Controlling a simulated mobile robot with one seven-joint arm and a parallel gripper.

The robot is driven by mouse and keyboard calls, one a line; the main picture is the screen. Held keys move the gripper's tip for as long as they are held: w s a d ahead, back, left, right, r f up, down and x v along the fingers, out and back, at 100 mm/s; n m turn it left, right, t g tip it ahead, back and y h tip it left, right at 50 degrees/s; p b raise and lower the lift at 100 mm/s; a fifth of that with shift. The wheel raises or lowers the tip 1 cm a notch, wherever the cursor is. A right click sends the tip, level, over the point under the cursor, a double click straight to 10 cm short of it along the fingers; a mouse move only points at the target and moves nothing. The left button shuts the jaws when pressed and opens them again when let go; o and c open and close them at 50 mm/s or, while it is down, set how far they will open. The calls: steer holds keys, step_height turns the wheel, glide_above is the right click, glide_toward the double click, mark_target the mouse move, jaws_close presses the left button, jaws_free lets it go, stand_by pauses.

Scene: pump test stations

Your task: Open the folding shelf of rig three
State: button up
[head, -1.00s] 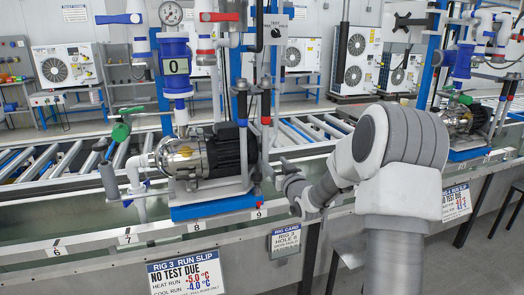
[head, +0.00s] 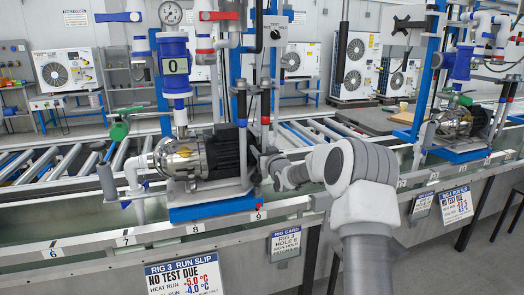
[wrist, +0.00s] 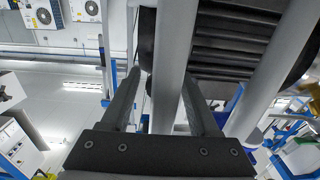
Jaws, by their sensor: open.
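Rig three's run slip (head: 185,275) hangs at the front below a pump (head: 185,160) with a black ribbed motor (head: 222,150) on a blue base (head: 215,206). I cannot make out a folding shelf on this rig for certain. My gripper (head: 264,162) is at the right end of the motor, beside the upright grey posts, partly hidden by them. In the wrist view my gripper (wrist: 160,95) is open, with a grey post (wrist: 170,65) showing between its fingers. Whether the fingers touch the post cannot be told. The ribbed motor (wrist: 235,40) is close behind it.
A blue counter column (head: 174,66) and pipes rise left of the posts. A rig card (head: 285,242) hangs on the bench front. A roller conveyor (head: 60,168) runs behind. Another pump rig (head: 460,120) stands at right, with a grey flat panel (head: 372,122) left of it.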

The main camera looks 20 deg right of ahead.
steer(key=shift+w, duration=0.1)
jaws_close()
stand_by(0.3)
stand_by(1.1)
